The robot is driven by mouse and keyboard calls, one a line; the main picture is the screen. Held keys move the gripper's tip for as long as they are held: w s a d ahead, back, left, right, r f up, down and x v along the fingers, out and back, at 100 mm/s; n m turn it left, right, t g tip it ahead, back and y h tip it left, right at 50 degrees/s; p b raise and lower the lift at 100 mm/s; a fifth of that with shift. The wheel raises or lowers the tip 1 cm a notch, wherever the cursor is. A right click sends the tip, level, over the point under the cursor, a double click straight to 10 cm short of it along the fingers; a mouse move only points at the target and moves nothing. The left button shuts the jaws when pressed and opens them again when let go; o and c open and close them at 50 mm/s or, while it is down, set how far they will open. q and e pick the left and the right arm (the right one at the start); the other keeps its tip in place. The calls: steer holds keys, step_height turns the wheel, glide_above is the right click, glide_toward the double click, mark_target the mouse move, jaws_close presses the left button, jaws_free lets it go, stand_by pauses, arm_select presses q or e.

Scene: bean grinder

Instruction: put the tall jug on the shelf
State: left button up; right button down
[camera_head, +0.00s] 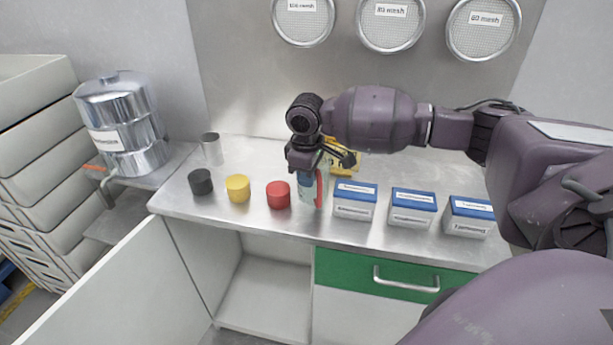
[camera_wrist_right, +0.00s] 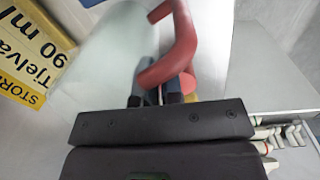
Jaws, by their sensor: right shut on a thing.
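The tall jug (camera_head: 305,190) stands on the steel counter among the caps and boxes, with a pale body and a red handle. My right gripper (camera_head: 322,167) comes down over it from above and hides its top. In the right wrist view the red handle (camera_wrist_right: 178,45) lies between the fingers of the gripper (camera_wrist_right: 172,92), which is shut on it; the pale see-through body (camera_wrist_right: 118,50) is beside it. Below the counter, an open cabinet shows a white inner shelf (camera_head: 262,292). My left gripper is not in view.
Black (camera_head: 200,182), yellow (camera_head: 238,189) and red (camera_head: 278,195) cylinders stand left of the jug. Blue-lidded boxes (camera_head: 354,201) stand right. A yellow sign (camera_head: 345,160) is behind. A clear glass (camera_head: 211,150) and metal tank (camera_head: 120,125) are left. An open door (camera_head: 125,290) juts forward.

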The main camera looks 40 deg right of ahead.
steer(key=c, duration=1.3)
jaws_free()
